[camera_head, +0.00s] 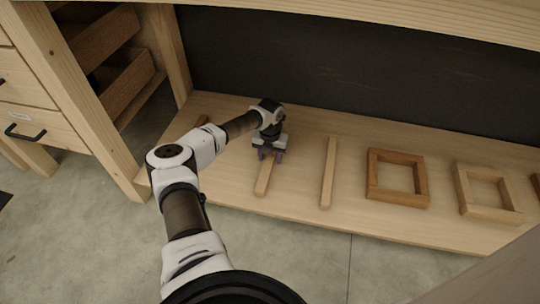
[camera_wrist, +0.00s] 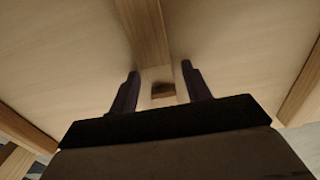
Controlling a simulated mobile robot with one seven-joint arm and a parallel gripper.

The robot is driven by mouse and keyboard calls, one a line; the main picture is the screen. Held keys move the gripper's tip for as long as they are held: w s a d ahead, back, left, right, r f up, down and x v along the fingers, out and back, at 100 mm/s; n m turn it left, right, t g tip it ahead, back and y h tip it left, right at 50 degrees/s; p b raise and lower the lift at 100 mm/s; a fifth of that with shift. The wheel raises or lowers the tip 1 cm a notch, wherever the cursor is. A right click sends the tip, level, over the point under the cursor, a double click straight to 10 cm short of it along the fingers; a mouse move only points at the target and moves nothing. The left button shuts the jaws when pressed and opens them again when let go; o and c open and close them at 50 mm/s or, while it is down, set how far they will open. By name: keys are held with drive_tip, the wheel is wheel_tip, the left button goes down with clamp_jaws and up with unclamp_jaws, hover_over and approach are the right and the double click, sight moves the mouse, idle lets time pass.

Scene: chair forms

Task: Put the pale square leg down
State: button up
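A pale square leg (camera_head: 265,177) lies on the low wooden shelf in the head view, with its far part hidden under my gripper (camera_head: 270,153). In the wrist view the leg (camera_wrist: 149,35) runs from the top edge down between the two dark fingers of my gripper (camera_wrist: 160,72). The fingers are spread, one on each side of the leg, with a narrow gap at least on the right. Its near end, with a small dark square mark, shows between them.
A second pale leg (camera_head: 328,173) lies to the right on the shelf (camera_head: 300,203). A brown frame (camera_head: 398,199) and a paler frame (camera_head: 487,212) lie farther right. A darker piece (camera_head: 202,121) is at the left. A wooden post (camera_head: 168,50) stands at left.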

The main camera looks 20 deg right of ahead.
sight(270, 159)
wheel_tip(270, 159, up, 12)
drive_tip(key=p, duration=0.5)
drive_tip(key=shift+r, duration=0.15)
